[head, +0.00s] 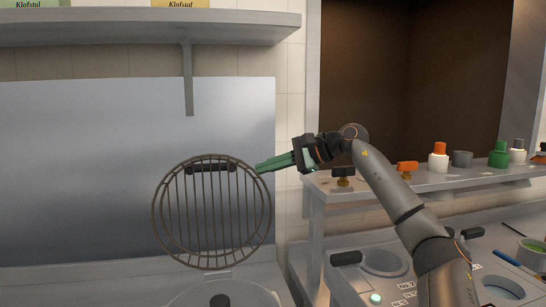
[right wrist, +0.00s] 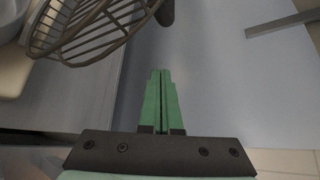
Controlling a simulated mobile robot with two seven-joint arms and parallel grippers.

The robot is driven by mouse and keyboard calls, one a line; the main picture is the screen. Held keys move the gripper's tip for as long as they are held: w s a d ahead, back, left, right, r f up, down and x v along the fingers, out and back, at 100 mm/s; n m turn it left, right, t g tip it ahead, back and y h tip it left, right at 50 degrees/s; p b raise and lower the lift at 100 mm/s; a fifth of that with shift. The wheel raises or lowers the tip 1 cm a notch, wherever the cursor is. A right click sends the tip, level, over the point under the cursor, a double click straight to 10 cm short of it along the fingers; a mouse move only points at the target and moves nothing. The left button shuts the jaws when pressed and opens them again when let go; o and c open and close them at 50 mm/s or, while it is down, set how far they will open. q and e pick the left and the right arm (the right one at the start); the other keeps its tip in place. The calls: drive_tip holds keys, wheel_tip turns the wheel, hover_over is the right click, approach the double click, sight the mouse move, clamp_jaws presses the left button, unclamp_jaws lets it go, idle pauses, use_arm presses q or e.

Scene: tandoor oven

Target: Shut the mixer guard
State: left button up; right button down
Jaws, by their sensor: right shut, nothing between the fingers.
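The mixer guard (head: 190,225) is a round wire grille that stands raised, nearly upright, above the mixer bowl (head: 190,296) in the head view. A dark handle bar (head: 211,169) runs across its upper part. The guard also shows at the upper left of the right wrist view (right wrist: 85,30). My right gripper (head: 258,169), with green fingers, is shut and empty just right of the guard's upper rim. In the right wrist view its fingertips (right wrist: 160,72) are apart from the guard. My left gripper is not in view.
A grey shelf (head: 140,28) on a bracket (head: 188,80) hangs above. At the right, a raised ledge (head: 450,180) carries several small bottles and knobs. A counter with wells (head: 385,262) lies below my right arm. The steel panel (head: 70,150) behind the guard is bare.

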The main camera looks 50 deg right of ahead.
drive_tip(key=w+a, duration=0.1)
drive_tip(key=a, duration=0.1)
drive_tip(key=w+a+p, duration=0.1)
drive_tip(key=w+a, duration=0.1)
drive_tip(key=shift+w+a+r+p, duration=0.1)
drive_tip(key=shift+w+a+p, duration=0.2)
idle(0.5)
